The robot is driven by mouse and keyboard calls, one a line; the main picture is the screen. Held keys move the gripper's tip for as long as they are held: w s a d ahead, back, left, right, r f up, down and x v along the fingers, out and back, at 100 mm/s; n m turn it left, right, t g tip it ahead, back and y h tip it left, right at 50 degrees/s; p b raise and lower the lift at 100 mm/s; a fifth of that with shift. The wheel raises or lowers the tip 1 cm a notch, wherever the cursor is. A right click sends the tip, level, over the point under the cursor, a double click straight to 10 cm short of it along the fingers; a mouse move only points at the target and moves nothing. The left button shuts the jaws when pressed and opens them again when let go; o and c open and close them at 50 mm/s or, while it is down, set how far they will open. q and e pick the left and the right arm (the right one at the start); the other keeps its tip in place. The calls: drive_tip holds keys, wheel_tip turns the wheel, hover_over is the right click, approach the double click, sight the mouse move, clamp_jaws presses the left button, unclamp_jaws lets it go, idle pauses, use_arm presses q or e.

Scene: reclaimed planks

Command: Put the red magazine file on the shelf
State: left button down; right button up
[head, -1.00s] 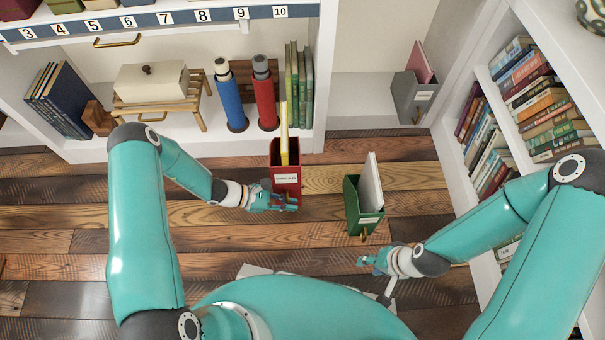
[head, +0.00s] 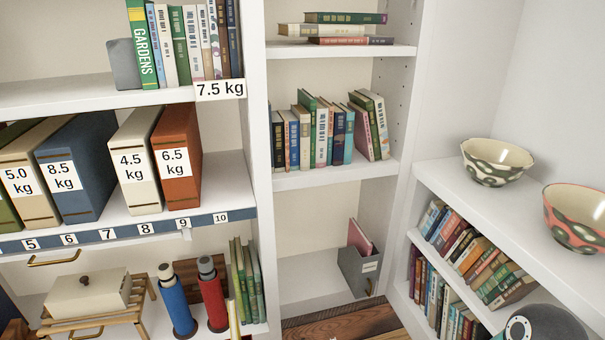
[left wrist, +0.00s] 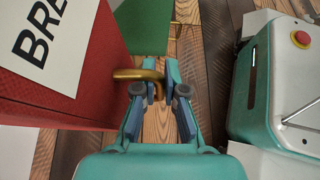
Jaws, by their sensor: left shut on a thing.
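The red magazine file (left wrist: 60,65) fills the left of the left wrist view, with a white label. My left gripper (left wrist: 160,85) is shut on its brass pull, beside the red front. The head view is turned up to the shelves; there only a pale yellow sheet (head: 233,318), seemingly the file's contents, shows at the bottom edge. A low shelf (head: 305,282) in the middle bay holds a grey magazine file (head: 360,268) at its right end, with bare board to its left. My right gripper is out of view.
A green magazine file (left wrist: 150,22) stands ahead of the left gripper. Shelves with books (head: 320,135) are above. A side bookcase (head: 480,205) bounds the right.

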use_arm(q)
drive_tip(key=w+a+r+n+t+y, duration=0.1)
drive_tip(key=w+a+r, duration=0.15)
drive_tip(key=r, duration=0.55)
drive_tip(key=w+a+r+n+t, duration=0.1)
drive_tip(key=a+r, duration=0.2)
drive_tip(key=r, duration=0.5)
wheel_tip(320, 180, up, 39)
drive_tip(key=s+n+t+p, duration=0.1)
drive_tip(key=p, duration=2.9)
drive_tip(key=shift+s+a+f+n+t+y, duration=0.2)
drive_tip(key=shift+s+a+n+t+y, duration=0.1)
drive_tip(key=shift+n+t+y, duration=0.1)
drive_tip(key=shift+f, duration=0.1)
